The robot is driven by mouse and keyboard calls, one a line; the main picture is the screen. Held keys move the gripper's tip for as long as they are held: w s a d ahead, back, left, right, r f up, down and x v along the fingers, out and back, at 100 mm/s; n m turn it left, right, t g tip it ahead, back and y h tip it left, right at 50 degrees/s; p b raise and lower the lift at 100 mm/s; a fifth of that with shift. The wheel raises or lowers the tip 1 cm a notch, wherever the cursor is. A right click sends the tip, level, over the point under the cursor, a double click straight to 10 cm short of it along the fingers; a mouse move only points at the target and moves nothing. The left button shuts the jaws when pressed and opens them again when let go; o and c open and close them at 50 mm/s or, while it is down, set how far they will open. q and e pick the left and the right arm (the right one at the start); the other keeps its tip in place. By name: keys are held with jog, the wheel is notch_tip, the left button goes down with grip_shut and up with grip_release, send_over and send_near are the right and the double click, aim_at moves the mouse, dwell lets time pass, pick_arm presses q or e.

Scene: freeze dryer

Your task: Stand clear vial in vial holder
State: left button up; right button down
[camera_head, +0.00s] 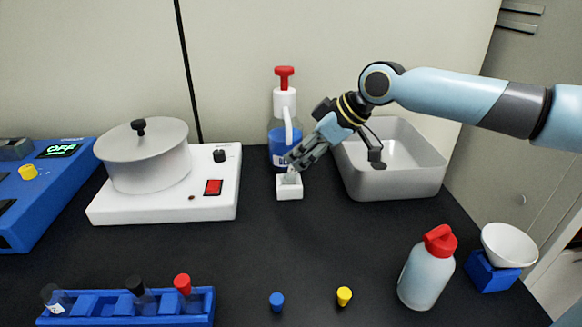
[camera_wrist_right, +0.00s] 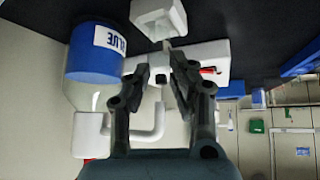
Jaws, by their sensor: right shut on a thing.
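My right gripper (camera_head: 298,160) is shut on the clear vial (camera_head: 290,178), just in front of the blue-liquid bottle. The small white vial holder (camera_head: 289,190) stands on the black bench directly below the vial in the head view. In the right wrist view the gripper (camera_wrist_right: 160,72) has its fingers on both sides of the vial (camera_wrist_right: 161,60), and the white holder (camera_wrist_right: 158,18) is just beyond it. The fingers hide part of the vial. I cannot tell whether its lower end is inside the holder. My left gripper is not in view.
The bottle with a red pump (camera_head: 284,130) stands close behind the holder. A grey metal basin (camera_head: 398,180) is at right, a white hot plate with a pot (camera_head: 215,185) at left. A blue tube rack (camera_head: 200,308) is in front.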

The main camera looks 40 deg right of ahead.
jog(key=shift+w+a+g, duration=0.25)
jog(key=shift+w+g, duration=0.25)
jog(key=shift+w+a+r+g+h+p, duration=0.1)
jog(key=shift+w+a+g+h+p, duration=0.1)
jog(key=shift+w+g+h, duration=0.25)
jog(key=shift+w+a+r+g+h+p, duration=0.1)
jog(key=shift+w+a+g+h+p, duration=0.2)
jog(key=shift+g, duration=0.35)
jog(key=shift+s+d+f+b, duration=0.15)
jog(key=shift+f+b, duration=0.05)
jog(key=shift+f, duration=0.65)
jog(key=shift+s+d+f+b, duration=0.1)
jog(key=shift+f+b, duration=0.05)
jog(key=shift+f, duration=0.65)
jog(key=c, duration=1.1)
grip_release()
jog(key=shift+o, duration=0.2)
jog(key=p+v, duration=0.2)
jog(key=v, duration=1)
